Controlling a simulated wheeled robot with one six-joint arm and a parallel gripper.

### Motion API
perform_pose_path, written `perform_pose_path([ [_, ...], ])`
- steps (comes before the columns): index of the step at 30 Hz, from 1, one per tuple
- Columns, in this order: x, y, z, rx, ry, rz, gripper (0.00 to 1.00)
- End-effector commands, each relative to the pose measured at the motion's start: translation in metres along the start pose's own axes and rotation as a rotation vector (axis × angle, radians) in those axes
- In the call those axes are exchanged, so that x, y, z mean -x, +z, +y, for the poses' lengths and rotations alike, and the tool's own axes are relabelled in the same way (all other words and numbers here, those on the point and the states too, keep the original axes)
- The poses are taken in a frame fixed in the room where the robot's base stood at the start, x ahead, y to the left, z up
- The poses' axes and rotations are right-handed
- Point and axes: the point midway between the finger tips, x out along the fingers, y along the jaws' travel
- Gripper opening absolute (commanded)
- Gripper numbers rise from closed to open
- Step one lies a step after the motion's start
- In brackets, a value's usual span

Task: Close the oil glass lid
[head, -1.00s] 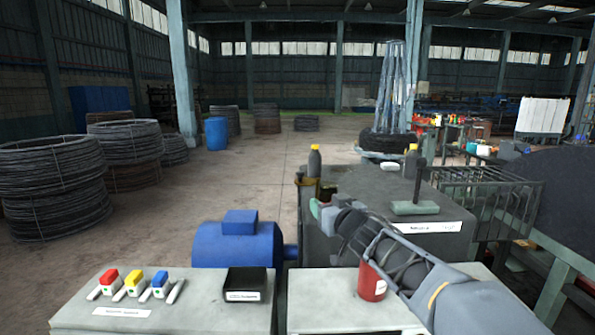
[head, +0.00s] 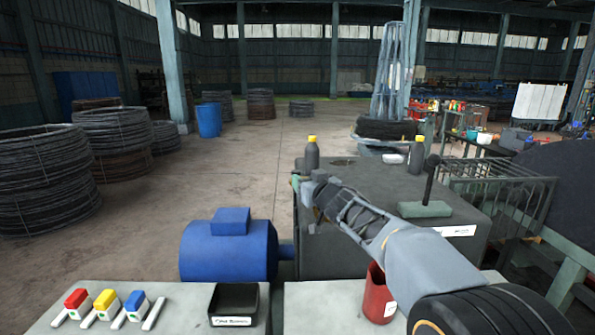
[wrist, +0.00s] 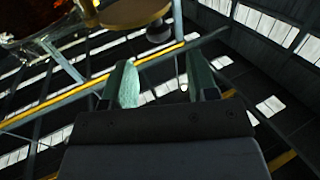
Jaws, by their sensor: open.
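The oil glass (wrist: 40,22) shows in the upper left of the wrist view as clear glass with amber oil, cut off by the frame edge. A round brass disc, which looks like its lid (wrist: 135,12), is beside it at the top edge; its exact angle is hard to tell. My gripper (wrist: 163,82) is open and empty, its two green fingers apart below the disc in that view and not touching it. In the head view my gripper (head: 296,182) is at the left side of the dark grey housing, and the glass there is mostly hidden behind my arm.
Two dark bottles with yellow caps (head: 312,155) stand on the housing (head: 350,180). A lever on a green base (head: 425,208) stands at its right. A blue motor (head: 228,250), a red can (head: 378,295) and a black bin (head: 233,304) are nearer.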

Motion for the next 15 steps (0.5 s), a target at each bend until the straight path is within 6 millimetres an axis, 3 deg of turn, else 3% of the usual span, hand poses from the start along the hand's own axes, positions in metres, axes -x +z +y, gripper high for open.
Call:
perform_pose_path([
  [6, -0.037, -0.001, 0.001, 0.000, 0.001, -0.002, 0.54],
  [15, -0.062, 0.000, 0.003, -0.001, 0.005, -0.001, 0.54],
])
